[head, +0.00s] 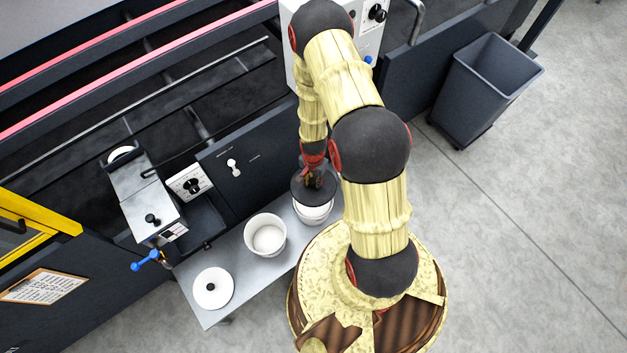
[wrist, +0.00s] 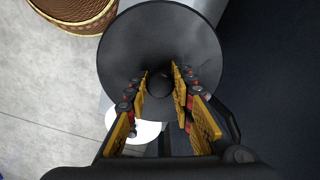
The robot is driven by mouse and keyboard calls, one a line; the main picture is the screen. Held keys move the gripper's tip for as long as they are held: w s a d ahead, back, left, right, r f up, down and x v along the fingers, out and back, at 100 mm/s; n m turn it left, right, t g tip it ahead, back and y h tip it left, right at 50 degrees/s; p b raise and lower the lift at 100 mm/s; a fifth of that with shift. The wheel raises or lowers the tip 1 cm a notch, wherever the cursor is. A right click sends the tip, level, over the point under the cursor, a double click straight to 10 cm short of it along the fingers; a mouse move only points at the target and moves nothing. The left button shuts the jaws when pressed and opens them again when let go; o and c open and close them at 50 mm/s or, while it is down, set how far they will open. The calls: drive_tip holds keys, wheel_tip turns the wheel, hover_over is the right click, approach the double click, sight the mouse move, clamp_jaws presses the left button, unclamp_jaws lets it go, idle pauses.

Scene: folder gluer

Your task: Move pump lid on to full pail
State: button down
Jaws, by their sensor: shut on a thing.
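My gripper (head: 315,182) is shut on the knob of a dark round lid, the pump lid (head: 300,190). In the wrist view the lid (wrist: 160,30) is a wide black disc, with its knob between my fingertips (wrist: 162,82). In the head view the lid overlaps a white pail (head: 316,214) at the right of the bench; whether they touch I cannot tell. Part of a white rim (wrist: 146,132) shows past the lid's lower left in the wrist view. A second, open white pail (head: 265,235) stands to the left, whitish inside; its fill level is unclear.
A white lid with a black knob (head: 213,288) lies on the left of the grey bench (head: 205,312). A machine unit with a blue handle (head: 147,261) stands at the left. The dark machine panel (head: 240,165) runs behind the bench. A grey bin (head: 485,85) stands farther right.

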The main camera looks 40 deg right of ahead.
drive_tip(key=shift+f+b, duration=3.65)
drive_tip(key=shift+f, duration=0.2)
drive_tip(key=shift+f+b, duration=2.35)
drive_tip(key=shift+f, duration=0.9)
drive_tip(key=c, duration=1.5)
unclamp_jaws()
drive_tip(key=shift+o, duration=0.2)
wheel_tip(320, 180, up, 12)
